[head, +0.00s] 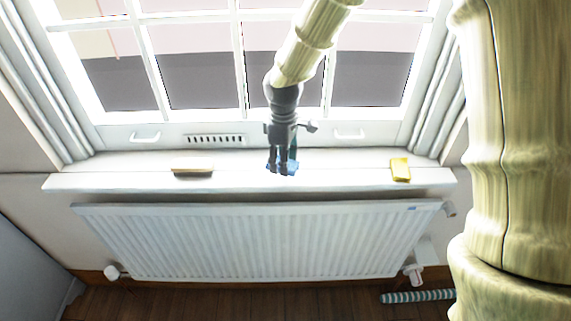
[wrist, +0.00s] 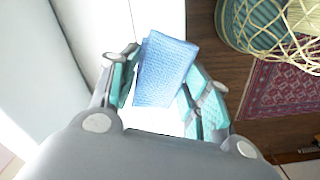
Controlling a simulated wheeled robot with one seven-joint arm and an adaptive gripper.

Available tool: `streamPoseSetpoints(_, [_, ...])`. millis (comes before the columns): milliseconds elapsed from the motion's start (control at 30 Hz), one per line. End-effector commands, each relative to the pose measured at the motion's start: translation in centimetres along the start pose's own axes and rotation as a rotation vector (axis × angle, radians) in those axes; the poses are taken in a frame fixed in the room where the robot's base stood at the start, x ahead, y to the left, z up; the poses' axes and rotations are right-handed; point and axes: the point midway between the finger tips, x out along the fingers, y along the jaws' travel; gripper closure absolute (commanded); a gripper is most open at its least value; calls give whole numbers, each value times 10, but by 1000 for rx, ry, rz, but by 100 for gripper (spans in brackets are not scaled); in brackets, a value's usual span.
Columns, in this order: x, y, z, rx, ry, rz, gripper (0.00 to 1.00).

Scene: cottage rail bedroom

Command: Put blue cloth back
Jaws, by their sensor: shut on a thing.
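The blue cloth (wrist: 165,70) is a small folded, textured light-blue piece between the fingers of my gripper (wrist: 158,92) in the wrist view. My gripper is shut on it. In the head view my gripper (head: 282,168) points down at the white window sill (head: 240,178), near its middle. Only bits of blue cloth (head: 275,167) show around the fingertips there. The cloth is at the sill's surface; I cannot tell whether it touches it.
A wooden-backed brush (head: 192,172) lies left on the sill and a yellow sponge (head: 400,169) lies right, with free sill between. A radiator (head: 260,240) is below, the window (head: 245,60) behind. The wrist view shows a basket (wrist: 262,25) and a red rug (wrist: 285,80) on the floor.

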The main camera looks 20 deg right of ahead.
Motion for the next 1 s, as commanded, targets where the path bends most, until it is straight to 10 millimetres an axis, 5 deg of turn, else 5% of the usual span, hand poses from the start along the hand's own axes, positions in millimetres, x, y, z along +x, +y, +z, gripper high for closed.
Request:
streamPoseSetpoints(167, [0, 14, 3, 2, 0, 0, 72])
streamPoseSetpoints(467, [34, 12, 2, -1, -1, 1, 72])
streamPoseSetpoints(833, [38, 12, 2, 0, 0, 1, 72])
streamPoseSetpoints(867, [38, 12, 2, 0, 0, 2, 49])
streamPoseSetpoints(1000, [38, 12, 2, 0, 0, 2, 31])
